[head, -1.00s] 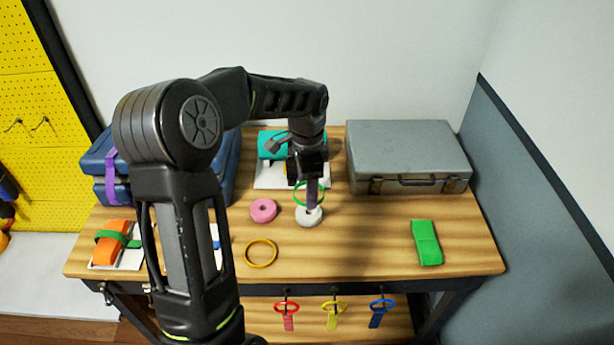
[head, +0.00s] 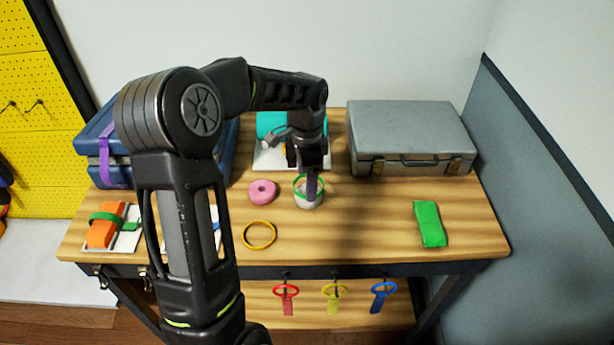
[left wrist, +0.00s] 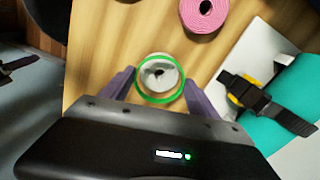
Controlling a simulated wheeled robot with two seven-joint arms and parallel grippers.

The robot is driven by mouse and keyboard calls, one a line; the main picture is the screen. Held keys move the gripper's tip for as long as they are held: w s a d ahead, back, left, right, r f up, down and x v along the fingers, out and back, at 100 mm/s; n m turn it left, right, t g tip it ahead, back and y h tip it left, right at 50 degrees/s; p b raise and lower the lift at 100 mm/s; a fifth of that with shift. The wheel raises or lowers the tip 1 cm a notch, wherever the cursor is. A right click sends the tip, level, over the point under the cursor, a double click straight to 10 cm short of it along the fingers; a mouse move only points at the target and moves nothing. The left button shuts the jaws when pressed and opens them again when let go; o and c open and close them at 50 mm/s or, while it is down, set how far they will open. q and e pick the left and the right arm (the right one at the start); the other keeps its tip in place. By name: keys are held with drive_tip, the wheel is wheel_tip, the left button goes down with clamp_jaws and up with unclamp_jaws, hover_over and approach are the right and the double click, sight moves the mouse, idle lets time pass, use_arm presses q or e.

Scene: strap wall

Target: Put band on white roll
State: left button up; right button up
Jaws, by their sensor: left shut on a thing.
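The white roll (head: 306,204) stands on the wooden table near its middle; it also shows in the left wrist view (left wrist: 152,68). My left gripper (head: 311,192) points down over it and is shut on a green band (head: 296,184). In the left wrist view the round band (left wrist: 160,102) sits between the two purple fingers (left wrist: 160,92), with the roll's top showing inside its loop. In the head view the band is level with the upper part of the roll; I cannot tell whether it touches it. My right gripper is not in view.
A pink roll (head: 262,191) lies just left of the white one, and a yellow ring (head: 259,235) in front. A teal roll (head: 278,124) is behind. A grey case (head: 410,132) stands at back right, a green block (head: 430,224) at front right. The table between them is clear.

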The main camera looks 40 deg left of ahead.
use_arm(q)
drive_tip(key=shift+f, duration=0.6)
drive_tip(key=shift+f+b, duration=0.85)
drive_tip(key=shift+f, duration=0.35)
idle(2.4)
drive_tip(key=o, duration=1.4)
drive_tip(key=shift+c, duration=0.2)
drive_tip(key=shift+r, duration=0.1)
drive_tip(key=shift+r+p, duration=3)
drive_tip(key=shift+r, duration=0.95)
